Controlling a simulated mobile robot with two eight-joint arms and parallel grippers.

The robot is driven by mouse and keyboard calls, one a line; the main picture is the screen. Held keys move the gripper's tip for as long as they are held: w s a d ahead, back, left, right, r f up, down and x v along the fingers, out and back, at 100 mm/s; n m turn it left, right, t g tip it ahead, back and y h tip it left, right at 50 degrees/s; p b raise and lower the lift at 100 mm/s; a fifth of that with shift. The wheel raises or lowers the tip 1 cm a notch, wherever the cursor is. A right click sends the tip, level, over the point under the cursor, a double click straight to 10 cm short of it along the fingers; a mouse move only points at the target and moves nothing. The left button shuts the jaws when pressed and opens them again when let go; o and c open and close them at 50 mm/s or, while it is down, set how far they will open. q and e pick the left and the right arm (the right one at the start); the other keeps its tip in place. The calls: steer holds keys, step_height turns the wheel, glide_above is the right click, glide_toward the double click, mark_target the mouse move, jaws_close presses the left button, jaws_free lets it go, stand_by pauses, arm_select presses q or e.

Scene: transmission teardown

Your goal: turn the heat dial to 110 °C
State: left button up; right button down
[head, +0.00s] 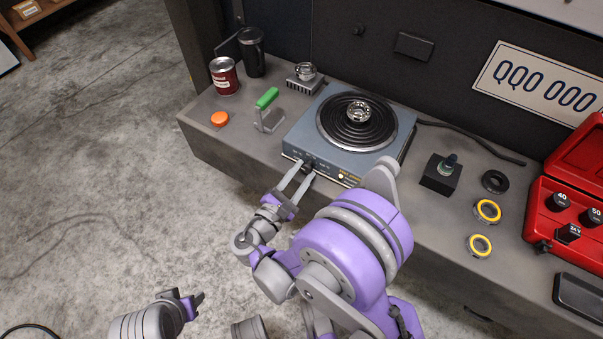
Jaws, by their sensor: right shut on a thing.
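The hot plate (378,160) is a blue-grey box with a black coil on top, on the grey bench. A shiny metal bearing-like ring (359,111) sits on the middle of the coil. The black heat dial (309,164) is on the hot plate's front face, left of its middle. My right gripper (307,168) reaches the dial from the front and is shut on it. The fingers partly hide the dial, and its setting is too small to read. My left gripper (198,299) is low in the view, well away from the bench; its finger opening is unclear.
Left of the hot plate are a green-handled tool (267,99), a red can (224,76), a dark mug (251,52) and an orange cap (220,119). To the right are a black block (440,175), yellow rings (488,211) and a red case (560,155).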

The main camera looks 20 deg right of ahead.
steer(key=m, duration=1.1)
steer(key=shift+r, duration=0.1)
steer(key=m, duration=0.3)
steer(key=shift+m, duration=0.3)
steer(key=m, duration=0.3)
steer(key=shift+m, duration=0.4)
steer(key=m, duration=0.3)
steer(key=shift+m+p, duration=0.3)
steer(key=m, duration=0.6)
steer(key=shift+r+m, duration=0.1)
steer(key=shift+m, duration=0.3)
